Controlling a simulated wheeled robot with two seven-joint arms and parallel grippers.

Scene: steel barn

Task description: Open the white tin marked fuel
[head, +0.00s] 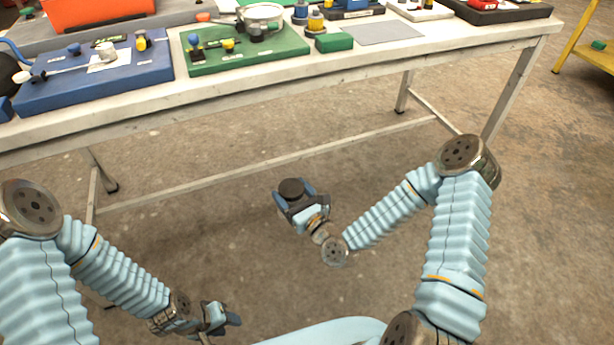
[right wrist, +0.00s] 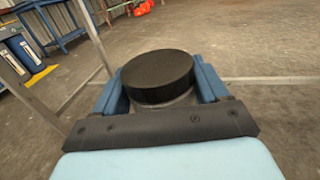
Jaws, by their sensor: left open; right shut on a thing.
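My right gripper (head: 296,198) is shut on a round thing with a flat black top (head: 291,187), held in front of the bench and below its top. In the right wrist view, the black top (right wrist: 158,76) sits between the two blue fingers, with a narrow greyish part under it. The fingers hide most of its sides. My left gripper (head: 222,318) is open and empty, low at the bottom of the head view. I cannot make out a white tin marked fuel.
The bench (head: 375,62) holds a blue board (head: 75,90), a green board (head: 270,52), a green box (head: 334,42) and a grey mat (head: 388,32). Its front edge and legs lie beyond my arms. A yellow stand (head: 567,45) is at far right. Open concrete floor surrounds my grippers.

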